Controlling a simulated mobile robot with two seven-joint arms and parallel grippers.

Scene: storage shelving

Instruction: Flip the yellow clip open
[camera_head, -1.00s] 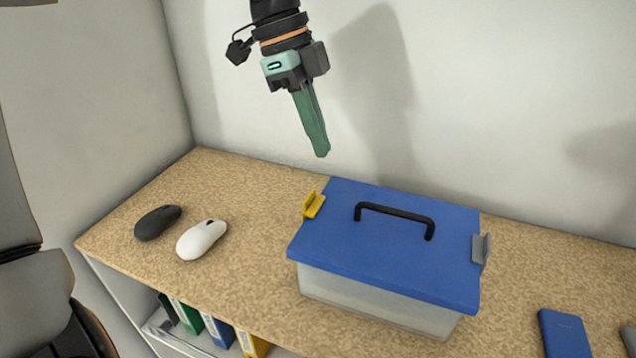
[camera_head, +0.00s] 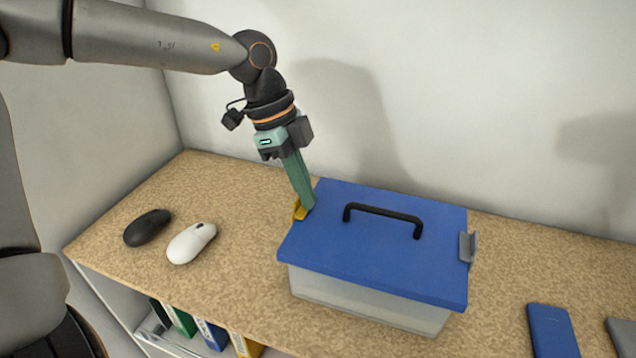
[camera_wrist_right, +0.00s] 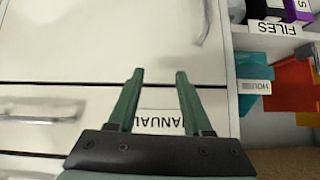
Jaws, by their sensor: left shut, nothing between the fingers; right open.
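The yellow clip (camera_head: 298,210) is on the left side of a clear box (camera_head: 370,299) with a blue lid (camera_head: 375,258). My left gripper (camera_head: 308,207) is shut and empty, pointing down with its tips at the clip, and it hides part of it. I cannot tell whether the tips touch the clip. A grey clip (camera_head: 467,247) is on the lid's right side. A black handle (camera_head: 383,212) stands on the lid. My right gripper (camera_wrist_right: 158,75) is open and empty in the right wrist view, in front of pale drawer fronts.
A black mouse (camera_head: 147,228) and a white mouse (camera_head: 191,243) lie left of the box. A blue phone-like object (camera_head: 552,331) and a grey object (camera_head: 624,332) lie at the right. Binders (camera_head: 211,333) stand below the top. The wall is close behind.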

